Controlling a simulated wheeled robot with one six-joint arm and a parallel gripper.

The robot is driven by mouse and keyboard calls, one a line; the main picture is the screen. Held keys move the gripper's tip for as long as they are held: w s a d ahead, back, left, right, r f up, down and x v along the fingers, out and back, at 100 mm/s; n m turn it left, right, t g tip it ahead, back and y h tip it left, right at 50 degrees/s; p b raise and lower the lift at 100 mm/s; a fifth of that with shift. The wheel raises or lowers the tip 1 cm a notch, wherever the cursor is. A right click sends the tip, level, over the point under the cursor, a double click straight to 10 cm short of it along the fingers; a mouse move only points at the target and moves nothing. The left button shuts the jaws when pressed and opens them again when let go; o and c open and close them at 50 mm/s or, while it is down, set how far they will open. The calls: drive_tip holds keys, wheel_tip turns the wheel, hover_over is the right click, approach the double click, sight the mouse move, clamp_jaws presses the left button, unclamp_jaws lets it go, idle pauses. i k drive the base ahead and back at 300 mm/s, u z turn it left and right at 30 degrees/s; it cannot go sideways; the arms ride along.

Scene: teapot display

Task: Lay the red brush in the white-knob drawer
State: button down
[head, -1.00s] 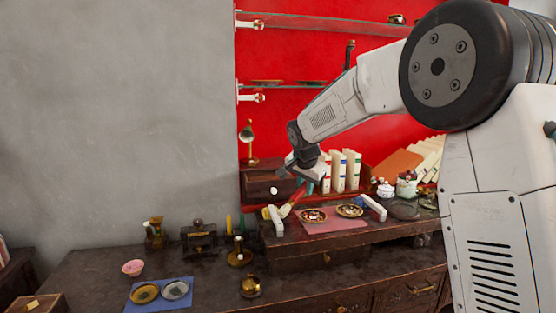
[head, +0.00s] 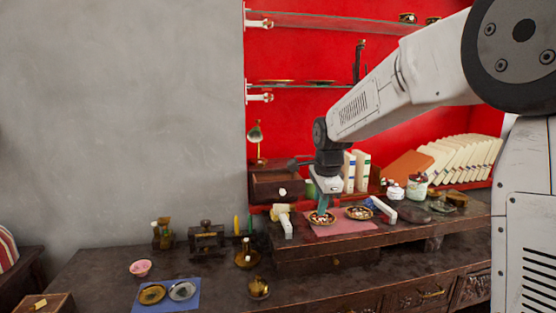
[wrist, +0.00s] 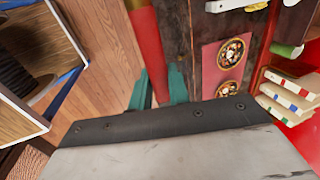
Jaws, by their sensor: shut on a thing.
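My gripper (head: 323,210) points down over the front of the raised shelf, beside the left patterned dish. In the wrist view its teal fingers (wrist: 160,92) are shut on the red brush (wrist: 150,50), whose red handle runs up between them to a gold band at the top edge. The brush's tip is out of the wrist view. The white-knob drawer (head: 265,192) is a small dark wooden unit to the left, behind my gripper. I cannot tell how far it is open.
Two dishes (head: 359,213) lie on a pink mat (head: 335,229), with white blocks (head: 386,210) at its sides. White books (head: 362,172) and lidded jars (head: 417,186) stand behind and right. A blue mat (head: 190,301) with two dishes lies on the lower table.

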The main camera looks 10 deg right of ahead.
sight(266, 185)
drive_tip(key=z, duration=0.05)
drive_tip(key=i, duration=1.45)
